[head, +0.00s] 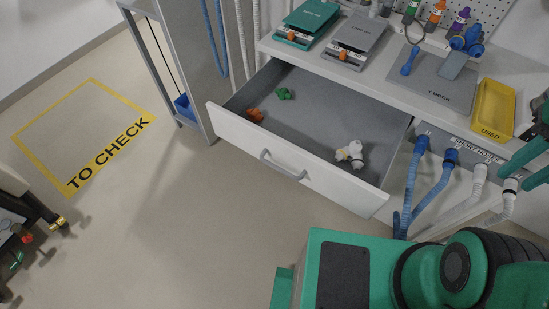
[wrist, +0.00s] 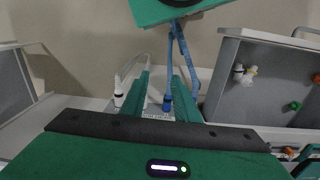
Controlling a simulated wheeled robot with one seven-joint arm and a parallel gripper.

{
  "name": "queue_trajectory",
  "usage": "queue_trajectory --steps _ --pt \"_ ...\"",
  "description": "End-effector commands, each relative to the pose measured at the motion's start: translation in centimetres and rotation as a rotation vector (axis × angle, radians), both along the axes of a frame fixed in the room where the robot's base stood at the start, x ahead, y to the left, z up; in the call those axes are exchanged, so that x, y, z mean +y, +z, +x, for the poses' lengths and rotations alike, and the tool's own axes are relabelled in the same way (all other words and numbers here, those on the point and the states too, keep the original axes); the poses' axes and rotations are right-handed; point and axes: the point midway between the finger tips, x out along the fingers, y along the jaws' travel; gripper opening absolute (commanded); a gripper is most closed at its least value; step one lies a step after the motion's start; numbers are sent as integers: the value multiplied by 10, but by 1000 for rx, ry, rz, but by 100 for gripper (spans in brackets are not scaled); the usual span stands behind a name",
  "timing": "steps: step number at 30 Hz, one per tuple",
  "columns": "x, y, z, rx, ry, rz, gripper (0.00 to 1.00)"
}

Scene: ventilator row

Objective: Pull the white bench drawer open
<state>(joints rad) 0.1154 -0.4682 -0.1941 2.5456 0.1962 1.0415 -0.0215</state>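The white bench drawer (head: 290,165) stands pulled out from under the bench, its grey interior showing. Its grey bar handle (head: 283,166) is on the front panel, with nothing touching it. Inside lie an orange piece (head: 255,115), a green piece (head: 285,94) and a white piece (head: 350,153). In the wrist view the open drawer (wrist: 225,75) is at the right, with its handle (wrist: 306,31) at the upper right edge. My gripper (wrist: 162,72) has its two green fingers apart and nothing between them. In the head view its fingers (head: 524,167) are at the right edge, away from the handle.
Blue and white short hoses (head: 436,180) hang from a labelled rack (head: 465,150) right of the drawer. The bench top holds a teal scale (head: 307,22), a grey scale (head: 356,40), a grey mat (head: 432,80) and a yellow tray (head: 494,108). Floor before the drawer is clear.

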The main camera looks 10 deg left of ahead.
Motion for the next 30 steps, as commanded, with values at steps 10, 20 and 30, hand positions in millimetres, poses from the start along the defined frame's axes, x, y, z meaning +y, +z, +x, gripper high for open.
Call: queue_trajectory --steps 10,20,30 --pt "91 -6 87 7 461 -74 28" --pt "231 -23 123 -12 909 -132 28" --pt "394 -52 84 -50 1362 -172 28"
